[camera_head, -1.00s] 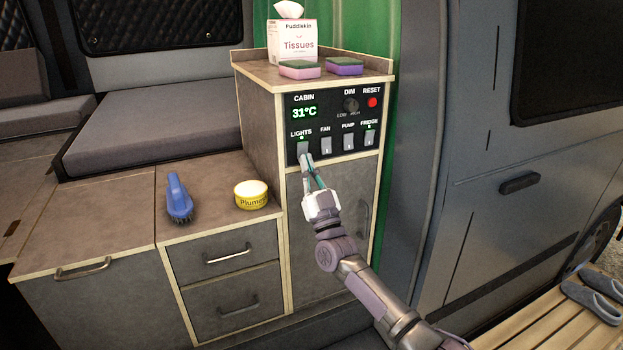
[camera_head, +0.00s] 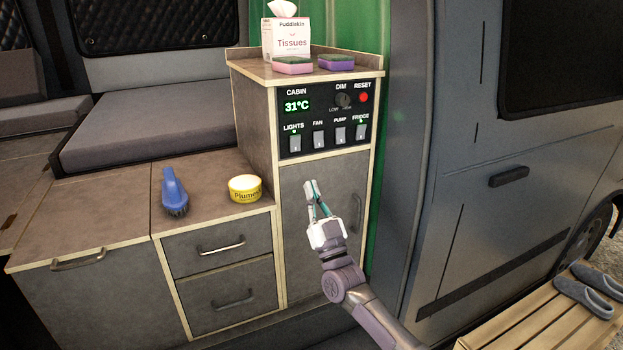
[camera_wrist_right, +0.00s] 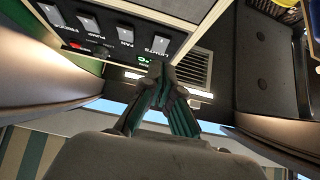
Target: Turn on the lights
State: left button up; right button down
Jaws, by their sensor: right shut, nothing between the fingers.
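The black control panel (camera_head: 327,118) is on the upper front of the tall cabinet. Its LIGHTS rocker switch (camera_head: 294,143) is at the left end of the switch row, with a small green lamp lit above it. The switch also shows in the right wrist view (camera_wrist_right: 162,24). My right gripper (camera_head: 311,184) is shut and empty, in front of the cabinet door, below the panel and apart from the switch. Its fingertips show together in the wrist view (camera_wrist_right: 161,72). My left gripper is not in view.
FAN (camera_head: 318,140), PUMP (camera_head: 340,136) and FRIDGE (camera_head: 361,132) switches sit to the right; FRIDGE has a lit green lamp. A tissue box (camera_head: 286,38) and two sponges stand on top. A brush (camera_head: 174,192) and yellow tub (camera_head: 245,188) are on the lower counter.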

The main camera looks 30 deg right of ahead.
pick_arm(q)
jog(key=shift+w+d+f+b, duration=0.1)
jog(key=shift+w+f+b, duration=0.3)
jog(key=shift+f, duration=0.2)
pick_arm(e)
jog(key=v, duration=0.4)
jog(key=shift+s+f, duration=0.1)
jog(key=shift+f, duration=0.1)
